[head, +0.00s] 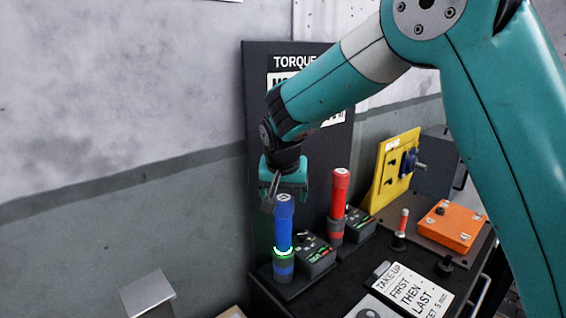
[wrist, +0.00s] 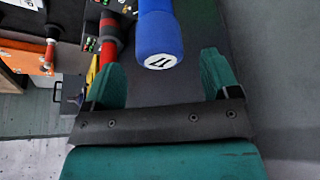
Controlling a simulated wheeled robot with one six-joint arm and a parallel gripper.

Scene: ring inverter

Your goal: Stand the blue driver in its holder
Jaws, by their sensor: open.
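The blue driver (head: 284,225) stands upright in its holder (head: 284,270) at the left end of the black bench, with a lit green ring low on its body. In the wrist view the driver's blue cap (wrist: 160,45) shows ahead of my gripper, between the lines of the two fingers. My gripper (head: 285,195) is open just above and behind the driver's top. In the wrist view its teal fingers (wrist: 160,80) are spread apart with nothing between their pads that I can see gripped.
A red driver (head: 339,200) stands upright in a holder to the right, beside black control boxes (head: 315,255). A yellow rack (head: 393,170), an orange case (head: 452,225) and a white instruction card (head: 412,290) lie farther right. A dark panel (head: 258,140) rises behind.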

